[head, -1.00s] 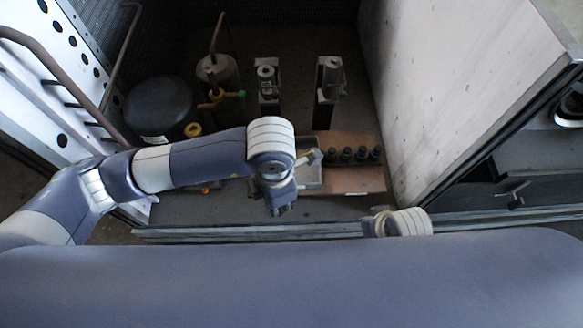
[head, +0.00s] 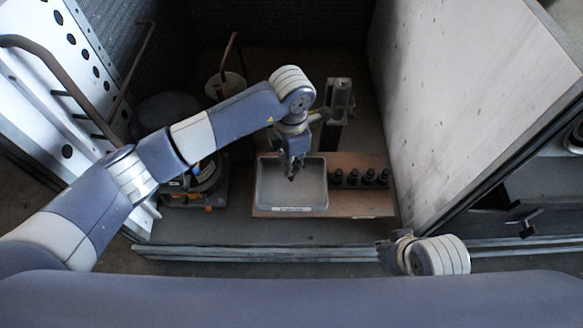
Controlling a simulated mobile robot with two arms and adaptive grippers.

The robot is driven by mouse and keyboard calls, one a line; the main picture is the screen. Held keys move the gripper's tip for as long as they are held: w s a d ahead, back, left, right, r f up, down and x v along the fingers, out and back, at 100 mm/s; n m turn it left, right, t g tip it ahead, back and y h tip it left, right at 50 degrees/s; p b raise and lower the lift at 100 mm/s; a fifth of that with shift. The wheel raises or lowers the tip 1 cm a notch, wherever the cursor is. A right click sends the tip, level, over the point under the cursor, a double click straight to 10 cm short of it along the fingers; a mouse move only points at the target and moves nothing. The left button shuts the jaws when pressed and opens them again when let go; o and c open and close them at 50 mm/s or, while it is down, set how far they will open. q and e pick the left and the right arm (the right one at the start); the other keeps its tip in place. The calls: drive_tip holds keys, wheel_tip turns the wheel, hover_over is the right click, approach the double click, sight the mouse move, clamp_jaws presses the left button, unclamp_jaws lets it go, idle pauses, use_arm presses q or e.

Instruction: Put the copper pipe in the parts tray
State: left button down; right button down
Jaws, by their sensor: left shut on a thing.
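The parts tray (head: 262,190) is a grey, shallow, rectangular tray with a pale label on its front rim. It lies on a brown board at the middle of the head view. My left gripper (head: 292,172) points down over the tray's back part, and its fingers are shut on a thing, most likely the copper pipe. That thing hardly shows between the dark fingers, and its height above the tray is hard to tell. My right gripper (head: 386,257) is at the front edge, right of the tray; its fingers are too small to read.
Several dark knobs (head: 352,178) stand in a row right of the tray on the brown board (head: 345,208). A grey fitting (head: 340,98) stands behind. A brown upright pipe (head: 228,60) rises at the back left. A concrete wall (head: 440,90) bounds the right.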

use_arm(q)
drive_tip(key=shift+w+f+b, duration=0.1)
drive_tip(key=shift+f+b, duration=0.25)
drive_tip(key=shift+f, duration=1.4)
use_arm(e)
drive_tip(key=shift+f, duration=0.35)
use_arm(q)
drive_tip(key=shift+f, duration=0.2)
drive_tip(key=c, duration=1.6)
unclamp_jaws()
use_arm(e)
drive_tip(key=shift+f, duration=0.1)
use_arm(q)
drive_tip(key=shift+r, duration=0.15)
